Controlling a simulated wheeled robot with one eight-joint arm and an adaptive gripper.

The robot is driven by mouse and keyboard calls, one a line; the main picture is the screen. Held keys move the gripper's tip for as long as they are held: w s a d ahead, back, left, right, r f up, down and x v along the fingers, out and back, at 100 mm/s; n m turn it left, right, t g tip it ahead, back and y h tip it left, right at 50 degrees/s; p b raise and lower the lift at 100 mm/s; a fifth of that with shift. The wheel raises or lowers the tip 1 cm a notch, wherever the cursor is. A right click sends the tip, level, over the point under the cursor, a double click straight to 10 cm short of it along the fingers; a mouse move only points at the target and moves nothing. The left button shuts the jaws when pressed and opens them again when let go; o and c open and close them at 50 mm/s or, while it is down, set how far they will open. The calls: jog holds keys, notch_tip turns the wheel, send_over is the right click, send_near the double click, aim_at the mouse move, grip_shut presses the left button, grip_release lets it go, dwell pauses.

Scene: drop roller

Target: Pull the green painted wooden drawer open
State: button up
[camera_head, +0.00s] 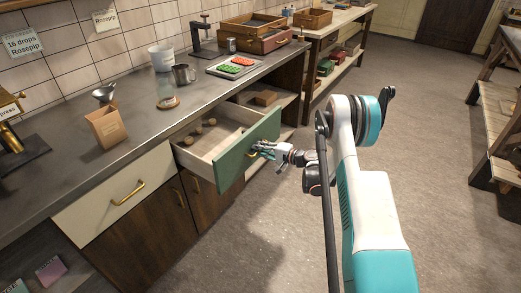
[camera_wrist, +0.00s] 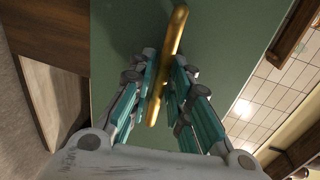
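The green painted wooden drawer (camera_head: 232,160) stands well out from the counter in the head view, its pale inside showing. Several small round brownish things (camera_head: 198,130) lie in it toward the back. Its green front (camera_wrist: 225,50) fills the middle of the wrist view. The brass bar handle (camera_wrist: 177,28) runs between the fingers of my gripper (camera_wrist: 166,75), which are closed in on it from both sides. In the head view my gripper (camera_head: 262,149) is at the drawer front, covering most of the handle.
A cream drawer (camera_head: 115,195) with a brass handle is shut on the left, above dark wooden doors. The counter (camera_head: 130,150) holds a paper box (camera_head: 105,127), a mug (camera_head: 184,74) and a tray (camera_head: 236,66) of red and green pieces. Floor (camera_head: 440,150) is clear to the right.

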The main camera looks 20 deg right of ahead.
jog(key=v, duration=1.2)
dwell(0.3)
jog(key=a+r+n+g+h, duration=0.2)
jog(key=a+r+n+g, duration=0.1)
jog(key=a+r, duration=0.75)
jog(key=s+a+r+n+g+h, duration=0.2)
jog(key=s+a+r, duration=0.4)
jog(key=s+r, duration=0.4)
jog(key=s+a+r+n+g+h+p, duration=0.1)
jog(key=s+a+r+n+h, duration=0.15)
jog(key=s, duration=0.35)
jog(key=s+a+r+n+h, duration=0.1)
jog(key=s+r, duration=0.3)
jog(key=s, duration=0.3)
jog(key=s+d+f+n+h+b, duration=0.1)
jog(key=s+d+n, duration=0.1)
jog(key=s, duration=1.1)
jog(key=shift+t+h, duration=0.3)
jog(key=shift+h, duration=0.05)
